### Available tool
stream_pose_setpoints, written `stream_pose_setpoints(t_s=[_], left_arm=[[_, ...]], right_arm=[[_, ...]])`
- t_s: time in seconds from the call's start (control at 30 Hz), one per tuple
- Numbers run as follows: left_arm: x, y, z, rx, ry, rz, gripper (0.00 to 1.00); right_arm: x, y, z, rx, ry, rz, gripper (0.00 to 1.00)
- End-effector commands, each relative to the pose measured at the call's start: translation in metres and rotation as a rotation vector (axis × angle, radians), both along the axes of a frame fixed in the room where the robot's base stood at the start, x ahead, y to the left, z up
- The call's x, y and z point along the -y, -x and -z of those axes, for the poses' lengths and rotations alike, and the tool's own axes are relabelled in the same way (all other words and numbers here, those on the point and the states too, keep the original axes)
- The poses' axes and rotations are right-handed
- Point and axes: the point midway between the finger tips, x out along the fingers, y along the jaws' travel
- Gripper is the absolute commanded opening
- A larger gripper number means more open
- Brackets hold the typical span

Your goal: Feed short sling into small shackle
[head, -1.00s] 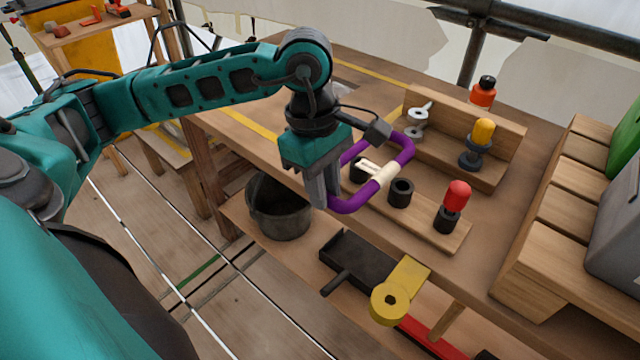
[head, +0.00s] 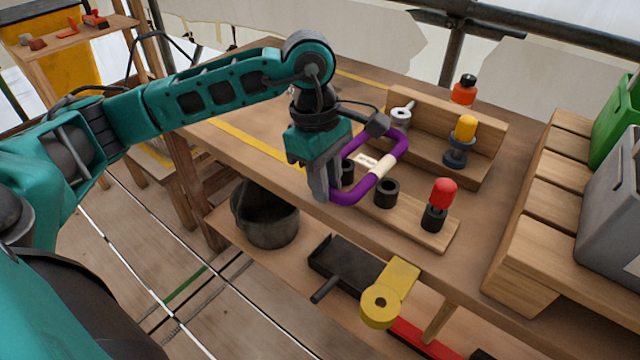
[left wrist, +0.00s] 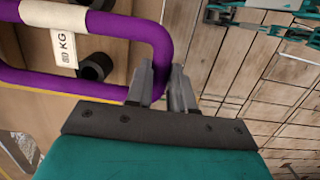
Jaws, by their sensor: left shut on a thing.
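My left gripper (head: 322,195) is shut on one end of the short sling (head: 392,154), a stiff purple loop with a cream sleeve and a white tag. The sling is held above the front of the bench. My right gripper is not in view.
A board with black sockets (head: 386,194) and a red-topped pin (head: 440,200) lies below the sling. A yellow-topped piece (head: 464,136) stands by the rack (head: 490,134). A bucket (head: 264,214) sits on the lower shelf. A slatted crate (head: 548,215) bounds the right.

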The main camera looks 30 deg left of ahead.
Motion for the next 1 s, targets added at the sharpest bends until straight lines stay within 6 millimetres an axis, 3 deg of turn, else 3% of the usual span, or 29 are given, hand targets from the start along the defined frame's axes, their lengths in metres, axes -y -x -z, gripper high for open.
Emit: stream_pose_setpoints(t_s=[1.0], left_arm=[[0.004, -0.052, 0.0, 0.002, 0.0, -0.001, 0.0]], right_arm=[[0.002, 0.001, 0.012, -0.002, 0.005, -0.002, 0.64]])
